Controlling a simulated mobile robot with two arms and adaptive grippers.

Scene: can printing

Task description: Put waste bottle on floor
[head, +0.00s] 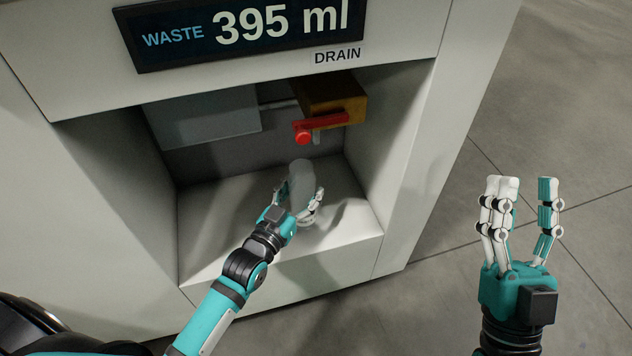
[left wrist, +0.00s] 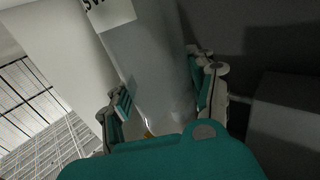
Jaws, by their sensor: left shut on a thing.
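The waste bottle (head: 301,182) is a pale, translucent bottle. It stands in the machine's recess, below the red-handled drain valve (head: 318,124). My left gripper (head: 300,203) is shut on the bottle from the front. In the left wrist view the bottle (left wrist: 148,75) lies between the two finger sides, with a white label near the top of the picture. The bottle's lower part is partly hidden by my fingers. My right gripper (head: 520,190) is raised, open and empty, to the right of the machine, over the floor (head: 585,150).
A grey box (head: 205,120) hangs inside at left. The tiled floor at right is clear.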

